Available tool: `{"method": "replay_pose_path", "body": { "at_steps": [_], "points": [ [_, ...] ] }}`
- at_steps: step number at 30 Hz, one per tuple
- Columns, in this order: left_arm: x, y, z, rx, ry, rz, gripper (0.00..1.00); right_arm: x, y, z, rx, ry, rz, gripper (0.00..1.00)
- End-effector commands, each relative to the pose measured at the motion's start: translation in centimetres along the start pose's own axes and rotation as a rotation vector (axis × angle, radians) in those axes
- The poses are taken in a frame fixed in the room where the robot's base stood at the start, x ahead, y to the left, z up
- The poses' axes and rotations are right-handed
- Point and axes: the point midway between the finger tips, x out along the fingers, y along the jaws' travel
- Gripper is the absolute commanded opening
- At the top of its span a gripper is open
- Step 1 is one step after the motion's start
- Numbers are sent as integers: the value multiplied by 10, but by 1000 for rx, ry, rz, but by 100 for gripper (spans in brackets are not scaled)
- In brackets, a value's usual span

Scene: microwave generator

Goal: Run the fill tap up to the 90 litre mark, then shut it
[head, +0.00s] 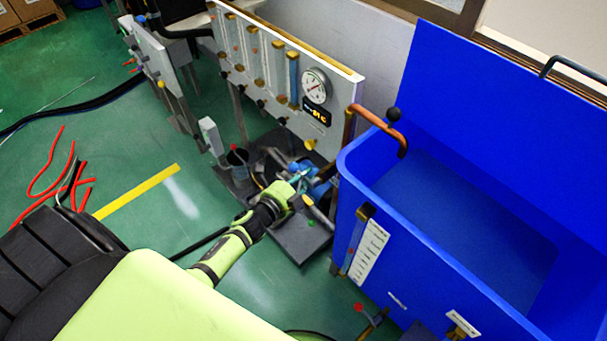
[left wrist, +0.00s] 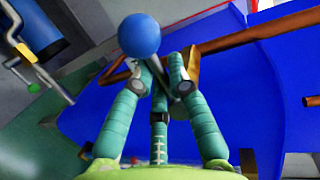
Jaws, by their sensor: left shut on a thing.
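My left gripper (head: 300,180) reaches down beside the near left corner of the blue tank (head: 470,265). In the left wrist view its green fingers (left wrist: 160,75) are shut on a thin lever with a round blue knob (left wrist: 139,36), which looks like the tap handle. The knob stands out beyond the fingertips. A copper spout (head: 382,122) with a black knob bends over the tank's rim. The sight tube (head: 356,240) and its white scale (head: 370,248) are on the tank's side. The level and marks are too small to read. My right gripper is not in view.
A panel (head: 270,85) with flow tubes, a round gauge (head: 315,86) and a small display (head: 317,111) stands behind the gripper. A brass tap with a red knob (head: 358,307) is low by the tank. Red hoses (head: 70,170) lie on the green floor at left.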

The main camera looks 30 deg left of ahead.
Motion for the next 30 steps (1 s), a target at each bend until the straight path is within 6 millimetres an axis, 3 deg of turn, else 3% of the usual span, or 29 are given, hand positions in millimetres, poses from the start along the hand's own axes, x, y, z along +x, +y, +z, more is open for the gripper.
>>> {"method": "replay_pose_path", "body": {
  "at_steps": [13, 14, 25, 30],
  "points": [
    [0, 1, -1, -13, 3, 3, 0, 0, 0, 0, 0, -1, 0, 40],
    [0, 2, -1, -13, 4, 3, 28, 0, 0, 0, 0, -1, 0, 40],
    [-2, 1, 0, -10, 3, 2, 28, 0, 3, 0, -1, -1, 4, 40],
    [-20, 2, 0, -9, 3, 5, 28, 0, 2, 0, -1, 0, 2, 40]
  ]
}}
